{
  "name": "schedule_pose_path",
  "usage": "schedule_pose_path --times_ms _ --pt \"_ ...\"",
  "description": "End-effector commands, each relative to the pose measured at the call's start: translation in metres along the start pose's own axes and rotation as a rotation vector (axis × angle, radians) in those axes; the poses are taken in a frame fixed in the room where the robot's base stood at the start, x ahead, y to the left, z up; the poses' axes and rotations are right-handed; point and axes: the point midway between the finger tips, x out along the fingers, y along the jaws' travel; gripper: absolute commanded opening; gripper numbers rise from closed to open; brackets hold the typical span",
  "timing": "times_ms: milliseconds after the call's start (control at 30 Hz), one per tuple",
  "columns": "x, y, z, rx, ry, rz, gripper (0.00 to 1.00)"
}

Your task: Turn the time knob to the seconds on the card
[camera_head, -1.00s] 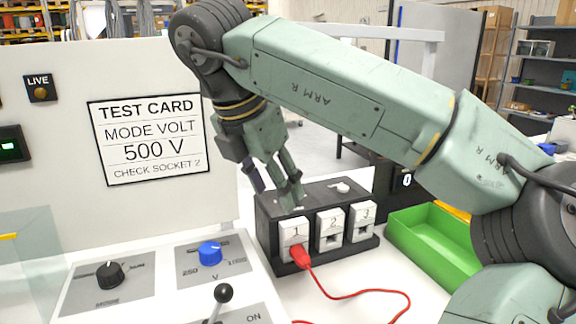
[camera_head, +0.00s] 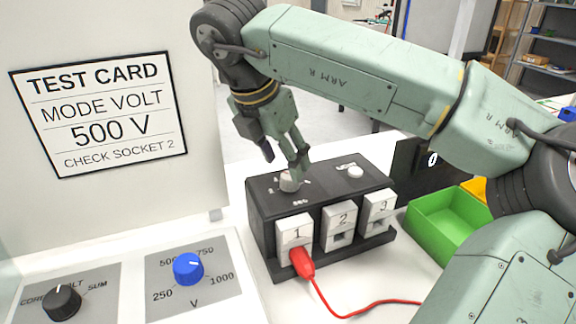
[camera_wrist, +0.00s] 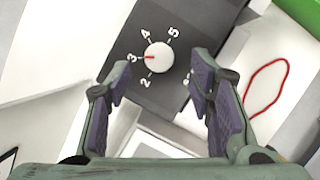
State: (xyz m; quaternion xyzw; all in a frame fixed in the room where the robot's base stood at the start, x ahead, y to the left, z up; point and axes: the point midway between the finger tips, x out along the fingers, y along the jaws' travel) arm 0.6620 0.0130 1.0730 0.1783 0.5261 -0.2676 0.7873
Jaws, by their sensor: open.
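The white time knob (camera_wrist: 158,57) sits on top of the black socket box (camera_head: 262,235), with numerals around it in the wrist view. Its red pointer line points left at the 3. In the head view my gripper (camera_head: 285,160) hangs just above the knob. The test card (camera_head: 100,115) reads MODE VOLT, 500 V, CHECK SOCKET 2; no seconds show on it.
A white button (camera_head: 355,172) sits on the box top. A red plug (camera_head: 302,264) is in socket 1; its cable runs right across the table. A black knob (camera_head: 62,303) and a blue knob (camera_head: 188,268) are at the left. A green tray (camera_head: 450,222) is at the right.

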Motion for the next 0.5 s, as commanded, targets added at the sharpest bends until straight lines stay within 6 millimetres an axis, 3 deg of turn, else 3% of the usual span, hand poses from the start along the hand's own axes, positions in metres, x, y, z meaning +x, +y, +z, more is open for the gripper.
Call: schedule_pose_path --times_ms 200,500 --pt "0.031 0.0 0.0 -0.001 0.003 0.0 0.48" --pt "0.043 0.0 -0.001 0.0 0.001 0.001 0.48"
